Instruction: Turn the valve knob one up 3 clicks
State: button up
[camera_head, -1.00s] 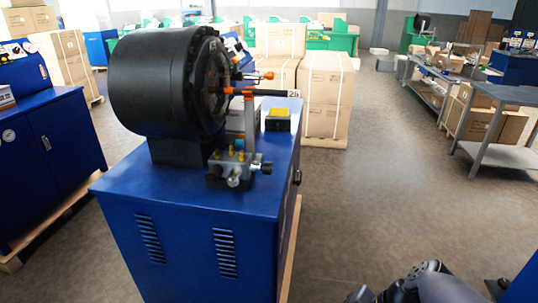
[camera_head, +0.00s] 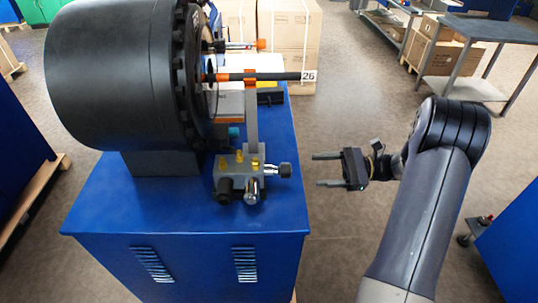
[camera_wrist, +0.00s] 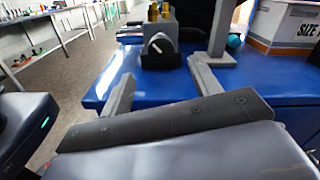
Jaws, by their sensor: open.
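The grey valve block (camera_head: 232,172) with brass fittings stands on the blue machine top. A black knob (camera_head: 285,170) sticks out of its right side. A dark knob (camera_head: 225,190) and a silver knob (camera_head: 252,188) are on its front. No readable label shows which is knob one. My gripper (camera_head: 317,171) is open and empty, a short way right of the side knob, fingers pointing at it. In the wrist view, a knob with a pale pointer (camera_wrist: 158,43) appears ahead, between and beyond the open fingers (camera_wrist: 163,68), not touched.
The large black crimper head (camera_head: 115,75) rises behind and left of the block. A black hose (camera_head: 265,76) with a tag marked 26 runs above it. A grey upright post (camera_head: 251,120) stands at the block. Open floor lies right of the machine.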

aim_at(284, 170)
jog(key=a+p, duration=0.1)
jog(key=a, duration=0.9)
jog(key=shift+a+p, duration=0.3)
jog(key=shift+a, duration=0.05)
jog(key=shift+c, duration=0.5)
jog(key=c, duration=0.9)
jog(key=shift+f+n+b, duration=0.2)
jog(key=shift+n+b, duration=0.3)
jog(key=shift+b, duration=0.4)
jog(key=shift+r+n, duration=0.2)
jog(key=shift+n, duration=0.2)
